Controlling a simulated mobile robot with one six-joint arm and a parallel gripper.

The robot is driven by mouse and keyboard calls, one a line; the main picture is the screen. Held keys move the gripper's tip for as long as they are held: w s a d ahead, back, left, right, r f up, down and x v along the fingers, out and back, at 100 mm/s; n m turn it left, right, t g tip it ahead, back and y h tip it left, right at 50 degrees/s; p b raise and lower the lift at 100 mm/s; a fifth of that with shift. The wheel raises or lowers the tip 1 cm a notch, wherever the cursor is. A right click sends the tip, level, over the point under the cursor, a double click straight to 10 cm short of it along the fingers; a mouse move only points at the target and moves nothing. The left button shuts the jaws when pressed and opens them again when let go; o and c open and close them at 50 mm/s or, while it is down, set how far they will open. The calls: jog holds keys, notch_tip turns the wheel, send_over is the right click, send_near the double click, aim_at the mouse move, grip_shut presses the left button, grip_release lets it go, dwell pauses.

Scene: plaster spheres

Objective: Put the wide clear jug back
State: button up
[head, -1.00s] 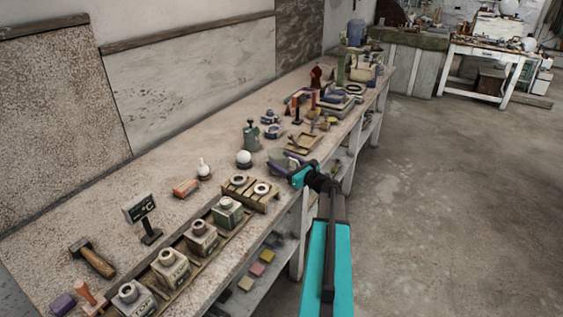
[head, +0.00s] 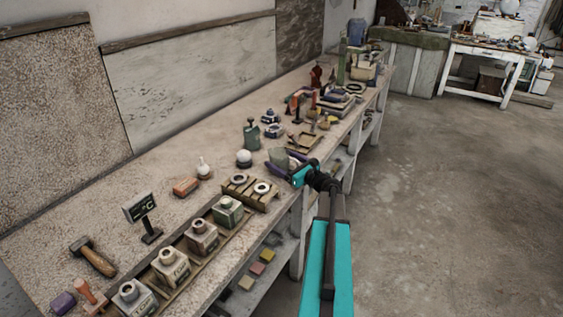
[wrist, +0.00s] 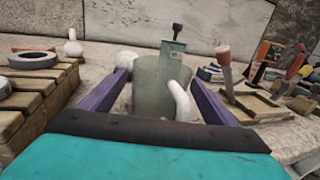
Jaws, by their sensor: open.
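The wide clear jug (wrist: 150,85), greenish and see-through with a pale curved handle (wrist: 181,101), stands upright on the bench in the wrist view. My gripper (wrist: 160,80) is open, with one purple finger on each side of the jug. I cannot tell whether either finger touches it. In the head view the jug (head: 278,156) is near the bench's front edge, partly hidden by my gripper (head: 287,167).
A green bottle (wrist: 173,47) stands behind the jug. A slatted wooden rack with rings (head: 250,190) is to the left. A wooden tray (head: 304,142) with a red-handled tool lies to the right. Bare bench top (head: 180,150) lies farther back.

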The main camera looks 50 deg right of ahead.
jog(key=s+b, duration=0.2)
jog(key=s, duration=1)
jog(key=shift+a, duration=0.1)
dwell(0.7)
